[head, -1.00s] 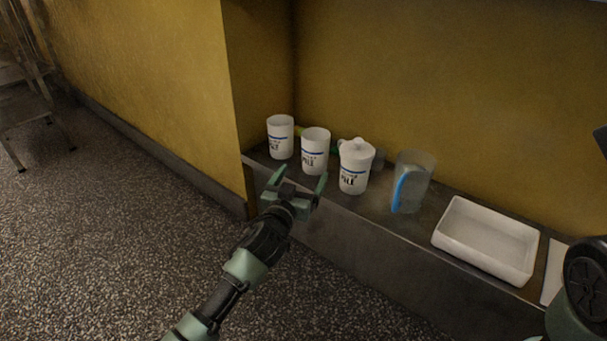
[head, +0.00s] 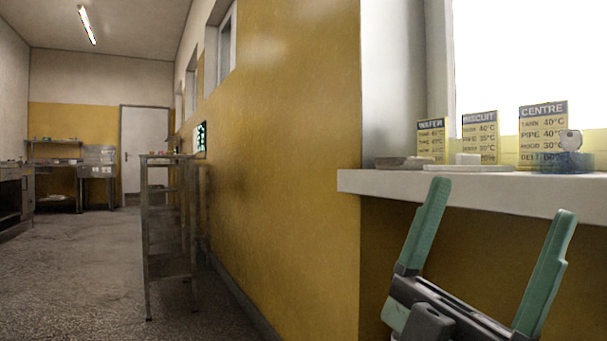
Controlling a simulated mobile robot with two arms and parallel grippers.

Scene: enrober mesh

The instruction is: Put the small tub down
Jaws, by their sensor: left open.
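My left gripper (head: 500,208) is large in the lower right of the head view, in front of the window sill. Its two green fingers point up, wide apart, with nothing between them. I cannot make out a small tub for certain. A small bluish see-through item (head: 562,163) stands at the right of the sill, with a pale round piece (head: 570,140) at its top; I cannot tell what it is. The lower ledge with the white pots is out of view now. My right gripper is not in view.
A tall metal rack (head: 168,270) stands by the yellow wall. Open floor (head: 80,270) lies left.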

